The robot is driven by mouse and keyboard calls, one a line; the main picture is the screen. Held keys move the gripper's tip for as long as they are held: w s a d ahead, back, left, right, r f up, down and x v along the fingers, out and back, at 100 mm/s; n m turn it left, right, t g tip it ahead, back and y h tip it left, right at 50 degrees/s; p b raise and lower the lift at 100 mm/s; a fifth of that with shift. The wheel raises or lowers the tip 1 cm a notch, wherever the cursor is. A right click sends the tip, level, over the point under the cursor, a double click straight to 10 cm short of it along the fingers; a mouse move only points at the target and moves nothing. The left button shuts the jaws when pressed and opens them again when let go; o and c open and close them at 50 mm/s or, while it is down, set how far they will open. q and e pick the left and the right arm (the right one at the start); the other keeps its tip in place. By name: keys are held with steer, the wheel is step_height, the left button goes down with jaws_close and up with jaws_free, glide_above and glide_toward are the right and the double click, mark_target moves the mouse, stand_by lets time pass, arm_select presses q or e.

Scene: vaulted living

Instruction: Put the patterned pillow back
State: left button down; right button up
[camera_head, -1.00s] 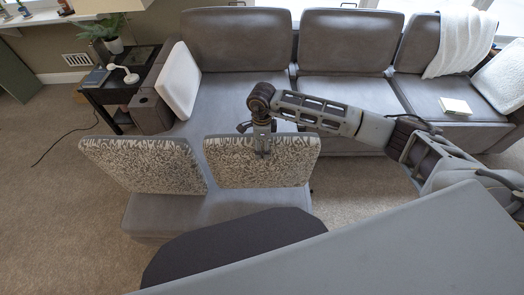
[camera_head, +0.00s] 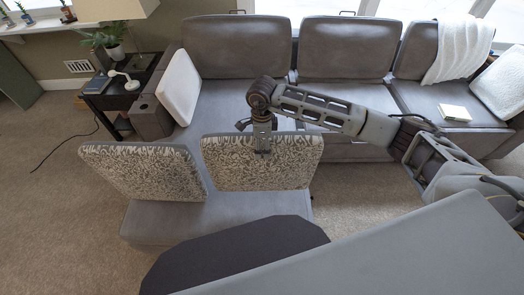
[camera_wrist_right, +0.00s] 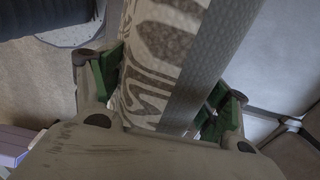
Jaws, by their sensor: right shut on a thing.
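The patterned pillow (camera_head: 285,172), grey with a pale leafy print, stands upright over the chaise end of the grey sofa. My right gripper (camera_head: 262,151) comes down from above and is shut on its top edge. In the right wrist view, the green-padded fingers (camera_wrist_right: 165,90) sit on either side of the pillow (camera_wrist_right: 165,45), which shows a printed face and a plain grey side. I cannot tell whether its lower edge touches the seat. A second pillow with the same print (camera_head: 145,172) leans to its left. My left gripper is out of view.
The grey sofa (camera_head: 235,98) runs across the back, with a white pillow (camera_head: 178,88) at its left and a white throw (camera_head: 455,50) at its right. A side table (camera_head: 110,98) with a lamp stands back left. Carpet (camera_head: 50,215) is clear at left.

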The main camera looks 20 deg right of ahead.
steer(key=shift+r+n, duration=0.1)
steer(key=shift+n, duration=0.2)
